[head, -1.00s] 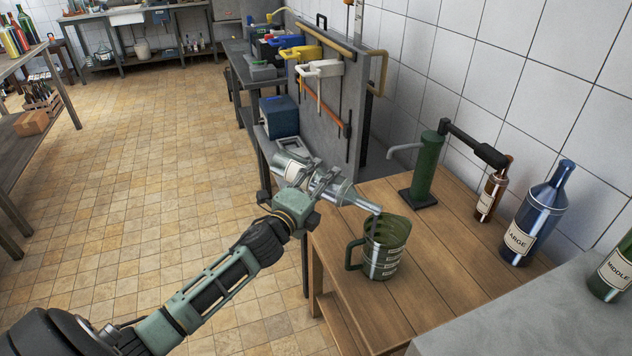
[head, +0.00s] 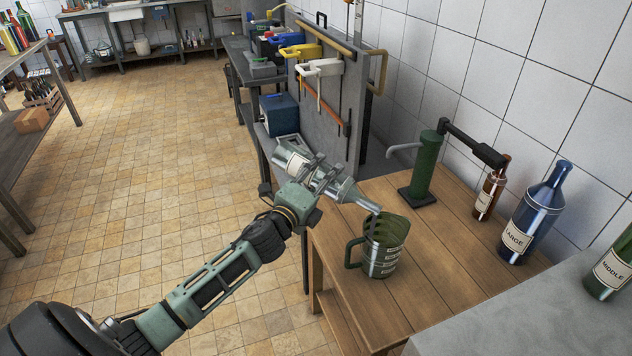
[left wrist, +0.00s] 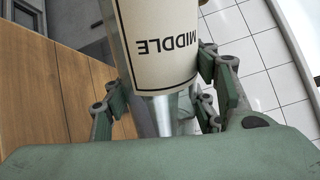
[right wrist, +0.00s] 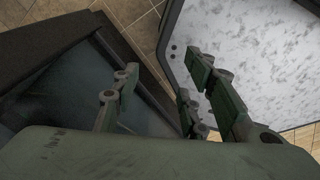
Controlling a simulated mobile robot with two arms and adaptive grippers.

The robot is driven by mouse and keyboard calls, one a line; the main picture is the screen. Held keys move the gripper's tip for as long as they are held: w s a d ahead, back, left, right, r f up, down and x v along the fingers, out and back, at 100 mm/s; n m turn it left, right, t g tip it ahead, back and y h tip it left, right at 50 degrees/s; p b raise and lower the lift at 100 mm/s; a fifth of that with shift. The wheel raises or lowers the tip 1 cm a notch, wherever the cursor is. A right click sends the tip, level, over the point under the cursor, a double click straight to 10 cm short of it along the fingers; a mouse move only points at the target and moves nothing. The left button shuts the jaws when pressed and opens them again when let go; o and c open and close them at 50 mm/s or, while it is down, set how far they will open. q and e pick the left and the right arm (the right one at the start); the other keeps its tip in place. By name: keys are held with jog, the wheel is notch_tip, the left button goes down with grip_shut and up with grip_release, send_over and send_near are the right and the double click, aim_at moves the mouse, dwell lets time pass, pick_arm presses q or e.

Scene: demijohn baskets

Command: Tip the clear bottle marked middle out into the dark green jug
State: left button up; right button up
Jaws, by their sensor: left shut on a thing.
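The clear bottle (head: 292,160) is tilted, its base up at the left and its neck (head: 358,196) pointing down to the right. My left gripper (head: 318,180) is shut around its body. In the left wrist view its cream label (left wrist: 165,40) reads MIDDLE. The dark green jug (head: 383,262) stands upright on the wooden table, its handle to the left. The bottle's mouth is just over the jug's rim. I cannot clearly make out a stream or the level inside. My right gripper (right wrist: 160,88) is open and empty in the right wrist view.
On the wooden table (head: 440,285) are a green pump-like stand (head: 425,165), a brown bottle (head: 488,195) and a blue bottle marked LARGE (head: 535,215). A green bottle marked MIDDLE (head: 608,272) stands on the grey surface (head: 530,315). A tool panel (head: 345,105) rises behind.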

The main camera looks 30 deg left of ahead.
pick_arm(q)
jog(key=shift+r, duration=0.25)
jog(key=shift+d+r+m+p, duration=0.35)
jog(key=shift+r+m+p, duration=0.3)
jog(key=shift+p, duration=0.2)
jog(key=shift+a+f+n+b, duration=0.2)
jog(key=shift+f+n+b, duration=0.15)
jog(key=shift+f+b, duration=0.2)
jog(key=shift+a+f+n+b, duration=0.15)
jog(key=shift+f+n+b, duration=0.15)
jog(key=shift+f+b, duration=0.15)
dwell(0.3)
